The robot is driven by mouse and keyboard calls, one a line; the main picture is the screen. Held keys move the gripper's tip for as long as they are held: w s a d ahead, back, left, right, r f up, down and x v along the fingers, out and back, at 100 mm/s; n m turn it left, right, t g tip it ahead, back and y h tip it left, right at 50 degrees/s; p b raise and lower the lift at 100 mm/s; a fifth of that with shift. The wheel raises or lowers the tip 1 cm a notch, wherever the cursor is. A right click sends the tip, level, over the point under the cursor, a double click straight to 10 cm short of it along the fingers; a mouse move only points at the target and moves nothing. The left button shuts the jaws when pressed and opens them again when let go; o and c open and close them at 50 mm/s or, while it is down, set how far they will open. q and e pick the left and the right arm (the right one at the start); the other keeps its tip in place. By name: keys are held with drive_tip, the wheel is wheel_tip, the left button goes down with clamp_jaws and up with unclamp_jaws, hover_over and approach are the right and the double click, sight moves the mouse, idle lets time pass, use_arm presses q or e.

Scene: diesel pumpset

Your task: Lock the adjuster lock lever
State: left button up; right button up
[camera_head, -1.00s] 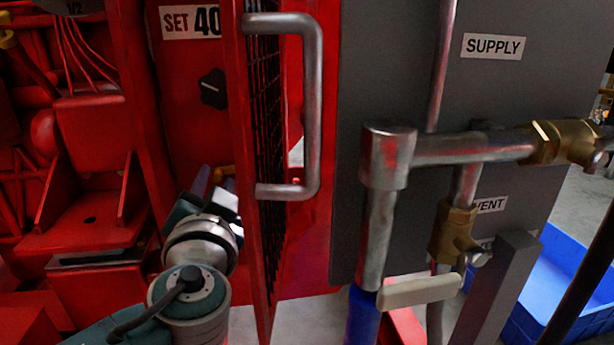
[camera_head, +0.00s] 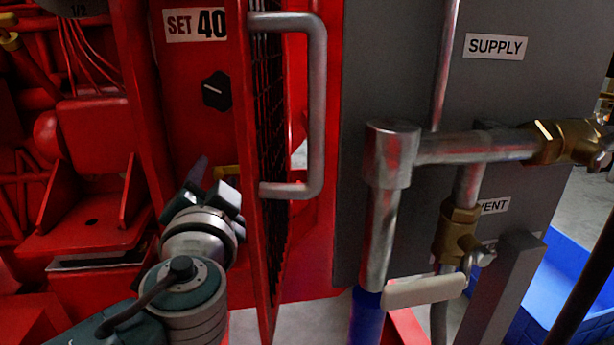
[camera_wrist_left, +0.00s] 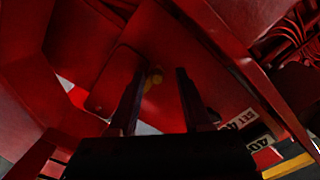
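My left gripper (camera_head: 213,180) is in front of the red panel, below a black knob (camera_head: 216,90) and left of the mesh door. Its fingers stand apart in the left wrist view (camera_wrist_left: 158,100), with nothing gripped between them. A small yellow-brass part (camera_head: 226,172) shows just behind the fingers, mostly hidden by them and the door edge. In the wrist view a yellow rounded part (camera_wrist_left: 154,78) lies beyond the fingers, near the left one. It may be the adjuster lock lever, but its shape and setting cannot be told. My right gripper is out of view.
The open red mesh door (camera_head: 265,150) with its steel handle (camera_head: 316,110) stands close on the right of my left gripper. Further right are a grey panel (camera_head: 400,60), steel pipes (camera_head: 460,147) and a pale lever (camera_head: 425,291). A red bracket (camera_head: 85,190) is on the left.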

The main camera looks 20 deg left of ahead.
use_arm(q)
drive_tip(key=shift+w+f, duration=0.1)
drive_tip(key=shift+f, duration=0.05)
idle(0.4)
drive_tip(key=p+v, duration=0.1)
drive_tip(key=v, duration=0.9)
drive_tip(key=shift+p, duration=0.35)
